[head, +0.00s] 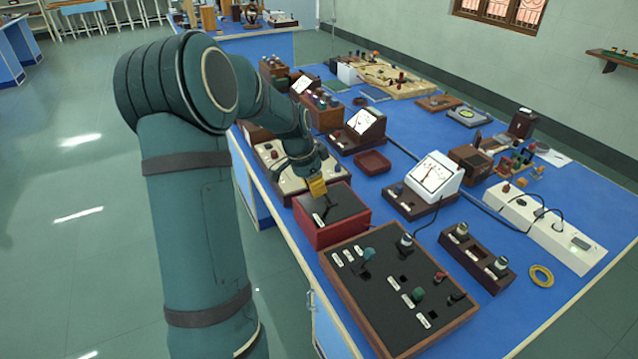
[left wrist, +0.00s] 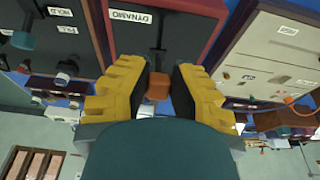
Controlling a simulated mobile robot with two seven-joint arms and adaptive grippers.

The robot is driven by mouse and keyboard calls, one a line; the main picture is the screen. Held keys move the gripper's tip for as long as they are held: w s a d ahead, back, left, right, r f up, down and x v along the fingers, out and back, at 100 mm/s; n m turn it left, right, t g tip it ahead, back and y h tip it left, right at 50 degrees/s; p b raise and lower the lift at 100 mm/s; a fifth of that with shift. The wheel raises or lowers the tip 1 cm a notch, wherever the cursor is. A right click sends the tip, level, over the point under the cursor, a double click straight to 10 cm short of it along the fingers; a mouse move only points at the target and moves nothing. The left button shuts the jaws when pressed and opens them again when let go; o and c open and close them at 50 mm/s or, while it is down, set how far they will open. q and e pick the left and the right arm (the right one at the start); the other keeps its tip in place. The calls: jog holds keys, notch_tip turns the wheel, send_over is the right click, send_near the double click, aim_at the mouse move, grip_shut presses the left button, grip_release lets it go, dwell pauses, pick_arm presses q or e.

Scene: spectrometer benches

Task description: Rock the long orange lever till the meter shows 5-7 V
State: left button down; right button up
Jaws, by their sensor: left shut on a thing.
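The dynamo box (head: 331,216) is dark red with a black top and stands at the table's left edge. In the left wrist view its label reads DYNAMO (left wrist: 158,17). A dark lever shaft with an orange end (left wrist: 158,86) rises from it. My left gripper (head: 317,187), with yellow fingers, is shut on this orange end, which sits between the fingertips (left wrist: 157,84). In the head view the gripper hides most of the lever. A white meter (head: 434,177) with a large dial stands to the right; its reading is too small to tell. My right gripper is not in view.
A black-topped panel (head: 383,302) with knobs and switches lies in front of the dynamo box. A pale panel (head: 274,158) stands just behind it. A dark red tray (head: 372,162) and a second meter (head: 362,121) are further back. A yellow ring (head: 541,276) lies at the right.

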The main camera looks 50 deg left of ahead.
pick_arm(q)
jog(key=shift+s+f, duration=0.25)
jog(key=shift+s, duration=0.1)
jog(key=c, duration=0.8)
grip_release()
jog(key=shift+w, duration=0.1)
jog(key=shift+r, duration=0.2)
jog(key=shift+a+r, duration=0.1)
jog(key=shift+r, duration=0.25)
jog(key=v, duration=1.1)
